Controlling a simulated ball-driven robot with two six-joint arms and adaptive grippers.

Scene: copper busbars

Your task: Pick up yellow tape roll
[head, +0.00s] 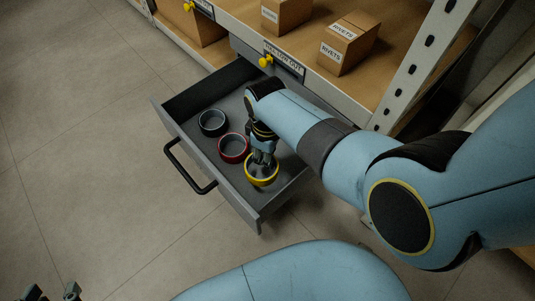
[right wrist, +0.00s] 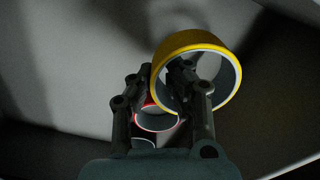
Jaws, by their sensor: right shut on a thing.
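The yellow tape roll (head: 262,183) is at the front right of the open grey drawer (head: 171,118). My right gripper (head: 263,161) reaches down from above and is shut on the roll's wall. In the right wrist view, one finger of the right gripper (right wrist: 165,78) is inside the ring of the yellow tape roll (right wrist: 195,38) and the other is outside. I cannot tell whether the roll still touches the drawer floor. The fingertips of my left gripper (head: 53,292) show at the bottom left corner, apart and empty, far from the drawer.
A red tape roll (head: 234,160) lies close beside the yellow one, and a black roll (head: 212,132) lies beyond it. The drawer has a black handle (head: 178,164). Boxes labelled RIVETS (head: 346,45) stand on the shelf above. The floor at left is clear.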

